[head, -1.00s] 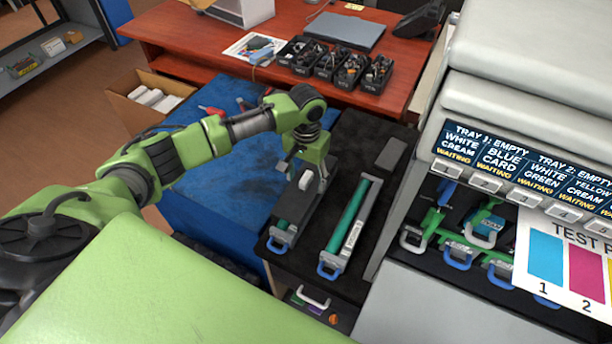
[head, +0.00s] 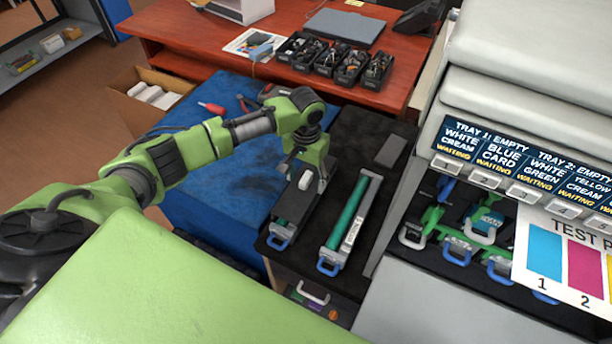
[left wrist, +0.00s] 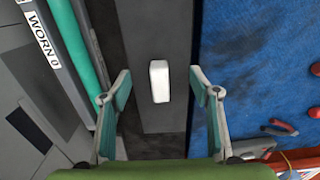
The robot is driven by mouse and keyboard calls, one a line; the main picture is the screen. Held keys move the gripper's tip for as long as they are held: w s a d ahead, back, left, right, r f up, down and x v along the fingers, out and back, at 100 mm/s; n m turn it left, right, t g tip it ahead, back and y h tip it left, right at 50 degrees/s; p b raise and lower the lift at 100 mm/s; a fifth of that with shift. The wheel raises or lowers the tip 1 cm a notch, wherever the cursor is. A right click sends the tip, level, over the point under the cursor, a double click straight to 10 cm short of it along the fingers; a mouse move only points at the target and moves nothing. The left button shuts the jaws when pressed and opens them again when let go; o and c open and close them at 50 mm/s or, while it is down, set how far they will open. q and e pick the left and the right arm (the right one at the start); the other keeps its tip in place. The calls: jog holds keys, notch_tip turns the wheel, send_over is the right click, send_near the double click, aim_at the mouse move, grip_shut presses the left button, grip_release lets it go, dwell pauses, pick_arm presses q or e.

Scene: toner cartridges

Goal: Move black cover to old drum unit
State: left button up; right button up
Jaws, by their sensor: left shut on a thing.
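The black cover (head: 290,203) is a long dark piece with a white knob (head: 305,180). It lies over a drum unit with a blue handle (head: 280,236) on the black bench top. My left gripper (head: 305,176) is over the cover from above and shut on its sides. In the left wrist view the cover (left wrist: 164,112) and its white knob (left wrist: 159,81) lie between the fingers. The old drum unit (head: 348,218), with an exposed green roller, lies uncovered just to the right; its label reads "WORN" in the left wrist view (left wrist: 43,40). My right gripper is not in view.
A dark grey block (head: 390,151) lies behind the old drum unit. The printer (head: 520,100) stands close on the right. A blue mat (head: 215,150) with hand tools is on the left. Black bins (head: 337,58) stand on the red desk behind.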

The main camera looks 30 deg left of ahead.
pick_arm(q)
jog(key=shift+f, duration=0.4)
jog(key=shift+f, duration=0.15)
jog(key=shift+f, duration=0.65)
jog(key=o, duration=1.2)
